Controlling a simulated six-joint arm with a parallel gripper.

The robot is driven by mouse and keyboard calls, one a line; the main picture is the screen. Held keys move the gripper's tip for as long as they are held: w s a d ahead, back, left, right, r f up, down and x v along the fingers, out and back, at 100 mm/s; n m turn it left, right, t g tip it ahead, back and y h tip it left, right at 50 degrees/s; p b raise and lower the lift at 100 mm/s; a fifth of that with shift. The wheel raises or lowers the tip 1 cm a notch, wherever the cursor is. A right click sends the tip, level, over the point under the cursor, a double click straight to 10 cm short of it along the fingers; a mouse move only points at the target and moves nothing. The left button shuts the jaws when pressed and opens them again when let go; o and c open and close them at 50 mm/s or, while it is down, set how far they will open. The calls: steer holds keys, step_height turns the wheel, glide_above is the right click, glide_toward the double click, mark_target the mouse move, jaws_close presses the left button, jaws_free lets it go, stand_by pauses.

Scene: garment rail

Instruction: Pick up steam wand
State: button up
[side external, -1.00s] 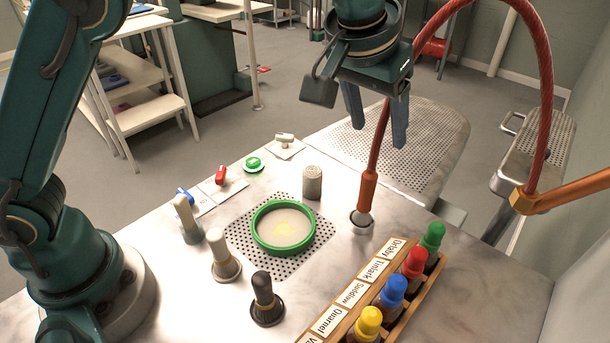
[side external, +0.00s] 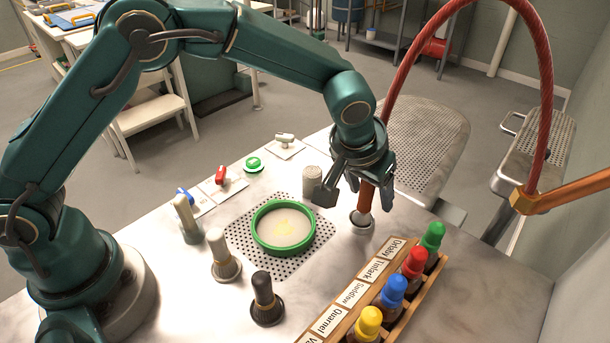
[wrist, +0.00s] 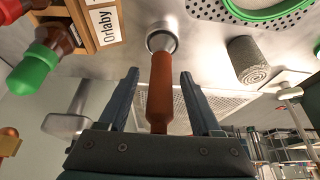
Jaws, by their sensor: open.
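The steam wand (side external: 365,197) has an orange-brown handle and a red hose that arches up to the right. It stands upright with its tip in a round metal holder (side external: 361,221) on the table. My gripper (side external: 372,205) is lowered at the wand in the side view, hiding the handle's upper part. In the wrist view, the wand handle (wrist: 160,90) lies between the two open fingers of my gripper (wrist: 172,75), with a visible gap on each side. The fingers are not closed on it.
A rack of bottles (side external: 420,290) with coloured caps stands at the front right. A green-rimmed dish (side external: 258,238) sits on a perforated plate left of the wand, with a grey cylinder (side external: 312,178) behind it. Several knobbed tools stand at the front left.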

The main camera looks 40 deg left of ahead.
steer(key=shift+w+f, duration=0.15)
steer(key=shift+f, duration=0.15)
jaws_close()
steer(key=shift+r, duration=0.15)
steer(key=shift+r, duration=0.65)
step_height(320, 180, up, 2)
steer(key=shift+r, duration=0.25)
steer(key=s+a+r, duration=0.1)
steer(key=a+r, duration=0.6)
steer(key=a, duration=0.4)
steer(key=shift+a, duration=0.3)
